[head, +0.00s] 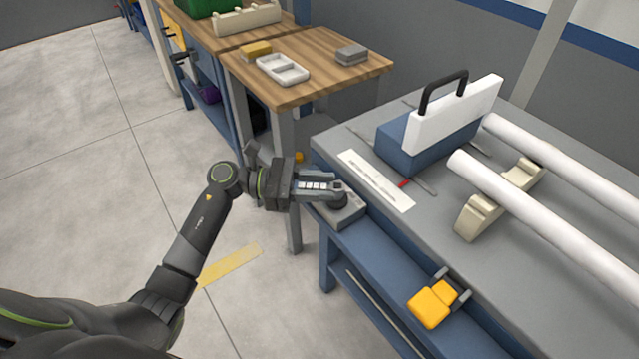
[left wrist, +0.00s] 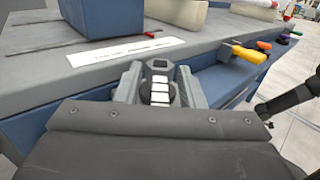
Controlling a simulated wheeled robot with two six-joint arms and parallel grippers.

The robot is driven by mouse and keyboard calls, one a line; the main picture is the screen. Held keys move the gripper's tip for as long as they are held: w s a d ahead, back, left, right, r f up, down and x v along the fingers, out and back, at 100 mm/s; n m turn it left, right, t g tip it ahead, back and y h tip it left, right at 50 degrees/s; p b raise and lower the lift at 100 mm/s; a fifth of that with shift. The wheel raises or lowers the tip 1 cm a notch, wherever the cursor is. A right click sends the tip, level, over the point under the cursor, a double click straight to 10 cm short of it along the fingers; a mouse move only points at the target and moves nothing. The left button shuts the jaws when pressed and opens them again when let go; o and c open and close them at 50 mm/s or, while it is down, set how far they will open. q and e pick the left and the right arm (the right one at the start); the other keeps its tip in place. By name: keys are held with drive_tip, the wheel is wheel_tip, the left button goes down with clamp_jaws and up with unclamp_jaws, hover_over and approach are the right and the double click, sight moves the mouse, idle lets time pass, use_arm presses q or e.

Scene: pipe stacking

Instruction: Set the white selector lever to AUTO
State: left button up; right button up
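A grey box with a dark round knob, likely the selector (head: 346,212), stands at the near left corner of the grey bench. My left gripper (head: 333,190) is at this box, its fingers reaching over it from the left. No AUTO mark is readable. A dark arm part, probably my right arm, shows at the right edge there.
A white paper strip (head: 376,180) lies beside the box on the bench. A blue toolbox with a white panel (head: 445,124) and white pipes (head: 540,205) on cream cradles stand behind. Yellow blocks (head: 432,304) stick out at the bench front. A wooden table (head: 330,64) stands beyond.

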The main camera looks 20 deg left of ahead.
use_arm(q)
clamp_jaws()
drive_tip(key=shift+s+n+t, duration=0.15)
drive_tip(key=shift+n+t, duration=0.35)
drive_tip(key=shift+t, duration=0.2)
use_arm(e)
drive_tip(key=shift+r, duration=0.15)
